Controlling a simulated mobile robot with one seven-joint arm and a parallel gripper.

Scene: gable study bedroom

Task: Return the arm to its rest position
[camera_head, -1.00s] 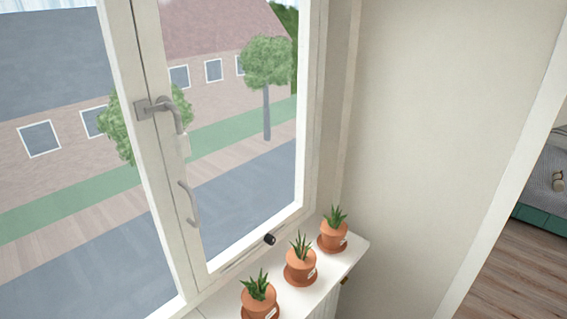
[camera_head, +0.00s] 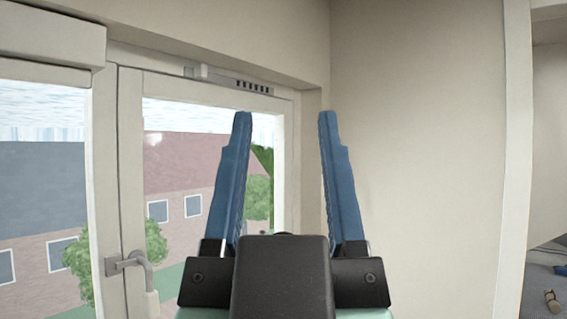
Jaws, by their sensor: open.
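My gripper (camera_head: 284,125) stands large in the lower middle of the head view, its two blue fingers pointing up and spread apart. Nothing is between the fingers; the wall and window frame corner show through the gap. Its black body and a bit of pale green arm below it fill the bottom middle. The rest of my arm is out of view.
A white-framed window (camera_head: 131,180) with a grey handle (camera_head: 130,264) is behind and left of the gripper. A bare beige wall (camera_head: 420,150) is to the right. An opening at far right shows floor with small objects (camera_head: 551,302).

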